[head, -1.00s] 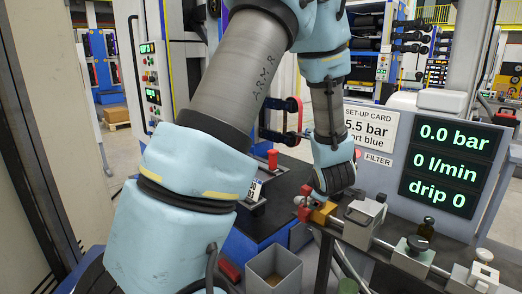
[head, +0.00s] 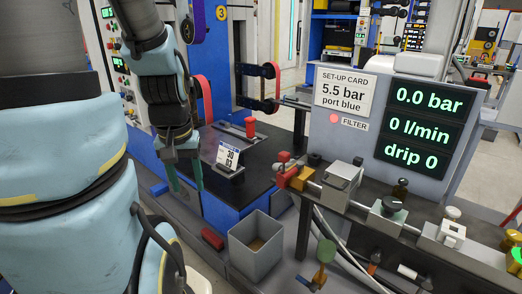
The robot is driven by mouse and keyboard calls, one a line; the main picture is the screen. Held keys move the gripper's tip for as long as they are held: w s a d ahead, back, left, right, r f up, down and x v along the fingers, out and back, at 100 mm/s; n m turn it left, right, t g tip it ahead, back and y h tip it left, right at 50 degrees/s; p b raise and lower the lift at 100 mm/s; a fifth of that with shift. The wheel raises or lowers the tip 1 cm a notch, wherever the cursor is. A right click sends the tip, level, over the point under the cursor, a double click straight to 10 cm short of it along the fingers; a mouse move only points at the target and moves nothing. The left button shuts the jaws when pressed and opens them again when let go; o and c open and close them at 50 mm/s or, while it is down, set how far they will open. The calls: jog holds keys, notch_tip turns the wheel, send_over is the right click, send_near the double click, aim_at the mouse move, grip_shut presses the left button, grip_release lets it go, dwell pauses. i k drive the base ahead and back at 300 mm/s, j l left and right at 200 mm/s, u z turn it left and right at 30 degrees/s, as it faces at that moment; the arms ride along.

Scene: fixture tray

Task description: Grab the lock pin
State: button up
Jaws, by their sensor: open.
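A red pin with a wide head (head: 250,126), which looks like the lock pin, stands upright on the dark top of the fixture tray (head: 262,160). My gripper (head: 186,186) points down at the left side of the tray, left of and nearer than the red pin. Its two greenish fingers are apart with nothing seen between them. It is clear of the pin. In this view I cannot tell how high the fingertips are above the tray.
A small number card (head: 228,157) stands on the tray between my gripper and the pin. A grey open bin (head: 256,246) and a red block (head: 212,239) are in front. A valve rail with a red-and-orange fitting (head: 293,173) lies to the right, below the display panel (head: 424,128).

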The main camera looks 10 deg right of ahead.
aim_at(283, 156)
jog(key=k+l+u, duration=0.1)
jog(key=u, duration=0.35)
jog(key=l+u, duration=0.1)
jog(key=u, duration=0.35)
jog(key=k+u, duration=0.15)
jog(key=u, duration=0.35)
jog(key=k, duration=0.7)
